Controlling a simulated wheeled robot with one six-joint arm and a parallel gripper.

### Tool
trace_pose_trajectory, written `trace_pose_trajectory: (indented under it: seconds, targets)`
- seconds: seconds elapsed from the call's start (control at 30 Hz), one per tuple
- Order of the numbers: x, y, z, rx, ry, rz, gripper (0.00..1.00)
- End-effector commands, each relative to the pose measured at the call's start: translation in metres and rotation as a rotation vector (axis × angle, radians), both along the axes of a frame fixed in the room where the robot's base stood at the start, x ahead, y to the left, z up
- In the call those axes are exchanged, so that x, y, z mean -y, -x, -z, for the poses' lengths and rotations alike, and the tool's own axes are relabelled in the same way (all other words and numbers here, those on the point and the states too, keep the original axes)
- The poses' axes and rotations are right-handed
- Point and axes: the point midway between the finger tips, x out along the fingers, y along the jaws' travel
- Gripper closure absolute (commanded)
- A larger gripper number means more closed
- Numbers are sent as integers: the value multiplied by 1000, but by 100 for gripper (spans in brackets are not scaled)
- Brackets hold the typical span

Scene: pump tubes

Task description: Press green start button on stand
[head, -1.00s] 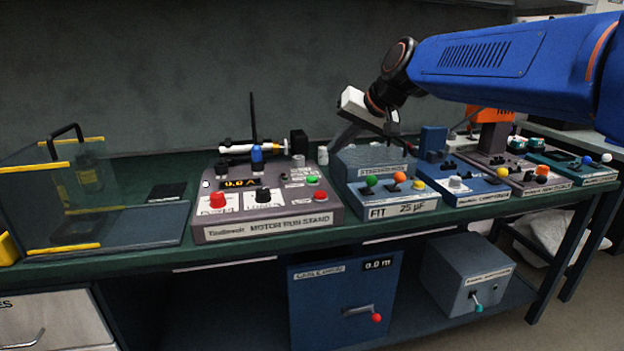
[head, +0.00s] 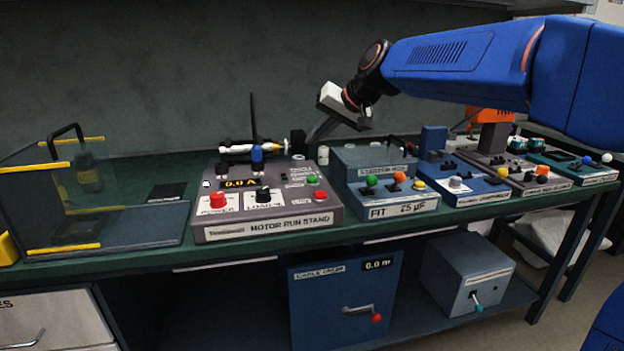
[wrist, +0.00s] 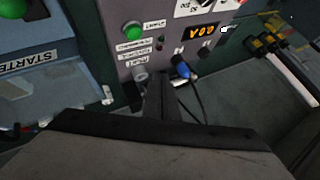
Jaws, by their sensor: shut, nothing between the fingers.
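The grey motor run stand (head: 270,225) sits on the bench, its display reading 0.0 A. Its green button (head: 312,180) is at the right of the panel, above a red button (head: 320,195). In the wrist view the green button (wrist: 132,31) is at the upper left of centre, beside a label column. My gripper (head: 309,141) is above and behind the stand's right rear, apart from the green button. Its narrow shut fingers (wrist: 158,78) point towards the panel in the wrist view, close to a grey knob and a blue plug (wrist: 181,66).
A red power knob (head: 218,201) and black knob (head: 263,195) are on the stand's left half. A blue box (head: 355,208) with coloured buttons stands close on the right. A clear-walled guard (head: 35,200) is at left.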

Motion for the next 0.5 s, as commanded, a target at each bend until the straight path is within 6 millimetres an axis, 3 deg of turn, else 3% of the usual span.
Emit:
trace_pose_trajectory:
  seconds: [0.5]
  targets:
    - [0,0,60,-3,0,1,100]
